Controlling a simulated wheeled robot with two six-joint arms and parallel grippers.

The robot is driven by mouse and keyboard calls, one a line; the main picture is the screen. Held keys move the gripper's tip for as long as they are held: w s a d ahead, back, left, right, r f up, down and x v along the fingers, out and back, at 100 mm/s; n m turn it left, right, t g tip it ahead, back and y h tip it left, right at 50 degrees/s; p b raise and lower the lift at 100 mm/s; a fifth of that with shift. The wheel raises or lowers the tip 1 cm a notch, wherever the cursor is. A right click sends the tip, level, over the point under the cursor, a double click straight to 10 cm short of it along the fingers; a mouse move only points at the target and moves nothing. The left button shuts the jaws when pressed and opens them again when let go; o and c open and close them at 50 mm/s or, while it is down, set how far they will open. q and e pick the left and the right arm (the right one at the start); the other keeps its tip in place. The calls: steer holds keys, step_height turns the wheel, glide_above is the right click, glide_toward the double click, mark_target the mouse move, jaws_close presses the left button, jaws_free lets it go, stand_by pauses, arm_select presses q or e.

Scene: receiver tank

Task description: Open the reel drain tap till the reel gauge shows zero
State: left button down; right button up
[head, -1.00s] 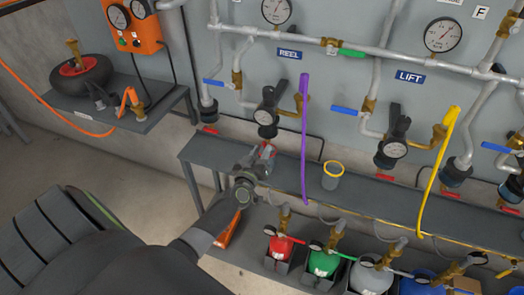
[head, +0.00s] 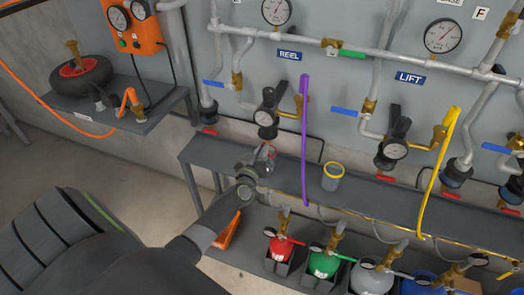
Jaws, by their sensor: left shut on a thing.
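The blue REEL label (head: 289,55) is on the grey wall panel. A large round gauge (head: 275,11) sits above it, cut by the top edge; its needle is too small to read. Below the label hangs a black regulator with a small dial (head: 265,118). The red reel drain tap (head: 270,151) is under that regulator, mostly hidden by my gripper. My left gripper (head: 264,159) is shut on the red tap handle, just above the shelf. My right gripper is not in view.
A purple hose (head: 304,140) hangs just right of my left gripper. A yellow-rimmed cup (head: 332,176) stands on the grey shelf (head: 365,196). Several coloured cylinders are below. The LIFT regulator's red tap (head: 385,179) is further right.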

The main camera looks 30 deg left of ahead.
arm_select(q)
steer(key=shift+n, duration=0.3)
steer(key=shift+f+n+b, duration=0.1)
steer(key=shift+n+b, duration=0.2)
steer(key=shift+n, duration=6.1)
steer(key=c, duration=1.5)
jaws_free()
